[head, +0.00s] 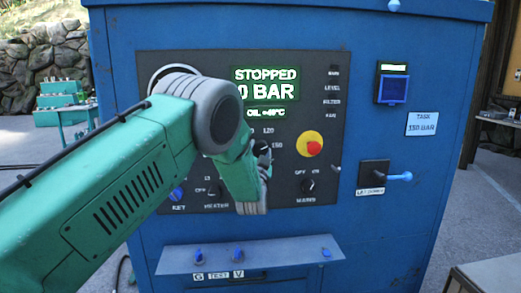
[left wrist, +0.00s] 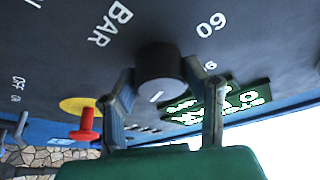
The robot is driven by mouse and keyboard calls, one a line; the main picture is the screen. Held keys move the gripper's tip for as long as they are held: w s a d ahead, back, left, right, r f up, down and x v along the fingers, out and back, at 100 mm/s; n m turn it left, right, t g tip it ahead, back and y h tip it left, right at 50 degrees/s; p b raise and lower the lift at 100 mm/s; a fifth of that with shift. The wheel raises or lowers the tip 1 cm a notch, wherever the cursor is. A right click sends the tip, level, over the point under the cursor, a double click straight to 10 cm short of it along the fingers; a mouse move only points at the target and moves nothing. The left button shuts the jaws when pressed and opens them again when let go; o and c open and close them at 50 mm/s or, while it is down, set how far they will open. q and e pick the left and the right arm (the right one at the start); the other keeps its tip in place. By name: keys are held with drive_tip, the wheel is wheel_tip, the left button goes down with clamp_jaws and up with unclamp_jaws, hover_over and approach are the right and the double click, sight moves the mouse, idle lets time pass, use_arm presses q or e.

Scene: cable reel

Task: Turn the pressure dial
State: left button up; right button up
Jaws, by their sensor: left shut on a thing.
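The pressure dial is a dark round knob (left wrist: 158,68) with a white pointer mark on the black panel. In the left wrist view, "BAR" and "60" are printed beside it. My left gripper (left wrist: 158,80) has a finger on each side of the knob and is shut on it. In the head view the arm and gripper (head: 262,168) cover much of the dial (head: 261,148); the marks 120 and 150 show near it. My right gripper is not in view.
The blue cabinet (head: 420,200) carries a red button on yellow (head: 312,146), a lever with a blue handle (head: 385,177), a "TASK 150 BAR" label (head: 422,123) and a lower strip with blue switches (head: 250,254). A small knob (head: 307,185) sits below the red button.

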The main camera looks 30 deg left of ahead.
use_arm(q)
drive_tip(key=shift+m+h+p, duration=0.35)
drive_tip(key=shift+m+h, duration=0.85)
drive_tip(key=shift+m, duration=1.4)
drive_tip(key=shift+f, duration=0.15)
drive_tip(key=o, duration=1.1)
drive_tip(key=shift+d, duration=0.1)
drive_tip(key=shift+o, duration=0.2)
drive_tip(key=shift+d, duration=0.1)
drive_tip(key=shift+s+d, duration=0.1)
drive_tip(key=shift+s, duration=0.25)
drive_tip(key=v, duration=1.1)
